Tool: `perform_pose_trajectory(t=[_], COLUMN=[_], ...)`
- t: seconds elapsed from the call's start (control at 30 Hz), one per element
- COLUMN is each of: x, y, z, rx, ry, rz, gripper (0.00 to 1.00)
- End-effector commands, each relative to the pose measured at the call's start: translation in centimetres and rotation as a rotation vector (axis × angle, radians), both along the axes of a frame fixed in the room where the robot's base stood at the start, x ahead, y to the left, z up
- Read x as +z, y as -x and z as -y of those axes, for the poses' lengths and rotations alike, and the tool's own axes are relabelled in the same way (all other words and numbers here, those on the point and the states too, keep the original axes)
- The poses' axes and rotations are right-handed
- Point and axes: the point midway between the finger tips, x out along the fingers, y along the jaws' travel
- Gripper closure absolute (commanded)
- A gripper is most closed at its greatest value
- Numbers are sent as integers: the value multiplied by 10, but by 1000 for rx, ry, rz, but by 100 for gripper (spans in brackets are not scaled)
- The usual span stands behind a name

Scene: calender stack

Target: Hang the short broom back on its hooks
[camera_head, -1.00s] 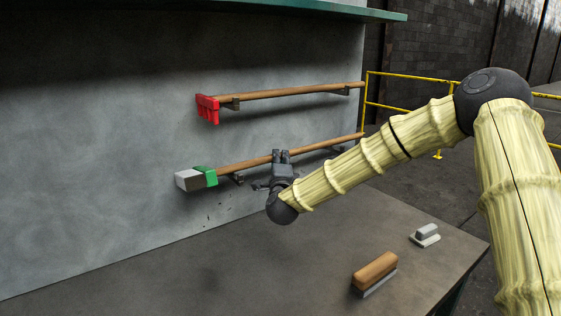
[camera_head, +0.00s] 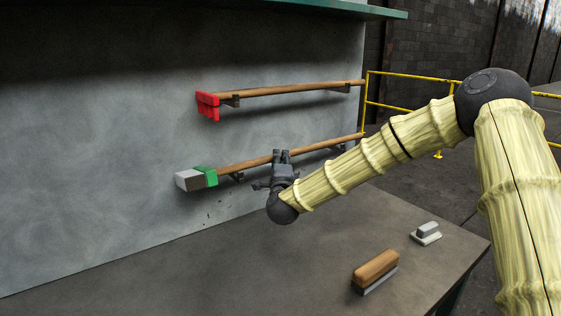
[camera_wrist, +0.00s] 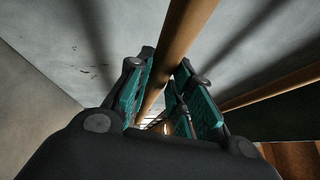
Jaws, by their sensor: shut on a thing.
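The short broom (camera_head: 238,164) has a wooden handle and a green and grey-white head (camera_head: 196,178) at its left end. It lies nearly level along the lower pair of hooks on the grey wall panel. A dark lower left hook (camera_head: 237,176) shows just under the handle, near the head, and a lower right hook (camera_head: 337,147) shows near the right end. Contact with the hooks is too small to tell. My gripper (camera_head: 281,154) is shut on the middle of the handle; the wrist view shows the handle (camera_wrist: 185,30) running between its teal pads.
A red-headed tool (camera_head: 280,91) with a wooden handle hangs on the upper hooks above. A wooden-backed brush (camera_head: 376,268) and a small grey-white block tool (camera_head: 426,232) lie on the bench (camera_head: 200,270). The bench is clear at the left. A teal ledge (camera_head: 300,9) runs overhead.

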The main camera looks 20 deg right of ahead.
Motion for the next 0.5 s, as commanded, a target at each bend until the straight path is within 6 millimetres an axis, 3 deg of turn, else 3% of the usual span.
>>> perform_pose_trajectory(t=[0.5], x=[-7], y=[0], z=[0], rx=[0], ry=[-1], rz=[2], gripper=[100])
